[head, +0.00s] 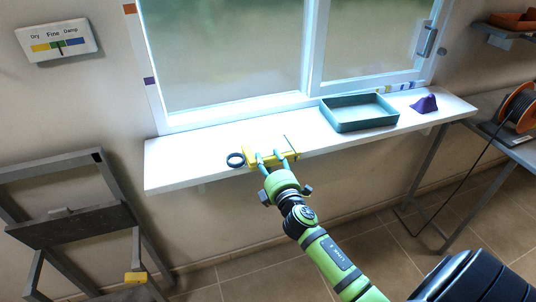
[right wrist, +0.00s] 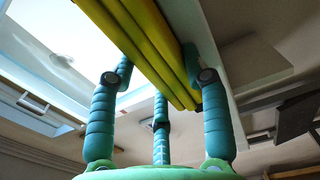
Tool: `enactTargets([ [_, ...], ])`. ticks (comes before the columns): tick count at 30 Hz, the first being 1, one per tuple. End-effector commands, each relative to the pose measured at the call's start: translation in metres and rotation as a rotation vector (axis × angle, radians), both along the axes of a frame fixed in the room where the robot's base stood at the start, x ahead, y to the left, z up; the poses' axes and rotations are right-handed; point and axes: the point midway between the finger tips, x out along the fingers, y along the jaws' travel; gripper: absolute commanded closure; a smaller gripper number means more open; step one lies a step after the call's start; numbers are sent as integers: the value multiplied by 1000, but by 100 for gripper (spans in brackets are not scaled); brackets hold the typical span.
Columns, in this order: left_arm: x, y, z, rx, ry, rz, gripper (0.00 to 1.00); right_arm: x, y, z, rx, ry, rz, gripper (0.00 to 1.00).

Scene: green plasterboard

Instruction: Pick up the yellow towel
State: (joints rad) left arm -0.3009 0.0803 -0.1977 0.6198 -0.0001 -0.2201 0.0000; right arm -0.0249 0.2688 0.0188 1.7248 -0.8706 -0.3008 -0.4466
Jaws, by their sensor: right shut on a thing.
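The yellow towel (head: 259,158) lies folded near the front edge of the white sill shelf, below the window. My right gripper (head: 272,160) reaches it from the front, and its fingers are closed on the towel. In the right wrist view the towel (right wrist: 147,45) shows as stacked yellow folds between the teal fingers of my right gripper (right wrist: 160,85). The head view does not show clearly whether the towel is lifted off the shelf. My left gripper is not in view.
A dark ring (head: 235,160) lies just left of the towel on the shelf (head: 190,165). A teal tray (head: 360,126) and a purple object (head: 424,104) stand to the right. A grey folding frame (head: 70,225) stands at left, and an orange cable reel (head: 518,108) at right.

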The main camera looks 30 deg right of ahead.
Motion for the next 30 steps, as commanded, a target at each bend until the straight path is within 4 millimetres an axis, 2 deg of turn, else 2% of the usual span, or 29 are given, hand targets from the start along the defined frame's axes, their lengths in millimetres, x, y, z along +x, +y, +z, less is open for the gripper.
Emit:
enactTargets([
  [8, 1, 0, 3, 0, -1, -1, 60, 0, -1, 10, -3, -2, 0, 88],
  [15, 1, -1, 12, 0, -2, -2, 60, 0, 0, 48, -5, -5, 3, 88],
  [17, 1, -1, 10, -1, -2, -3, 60, -11, -12, 50, -8, 1, -2, 88],
  [24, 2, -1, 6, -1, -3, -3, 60, -48, -49, 80, -9, 1, 2, 88],
  [30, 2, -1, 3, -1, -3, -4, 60, -72, -73, 100, -3, 3, 0, 88],
])
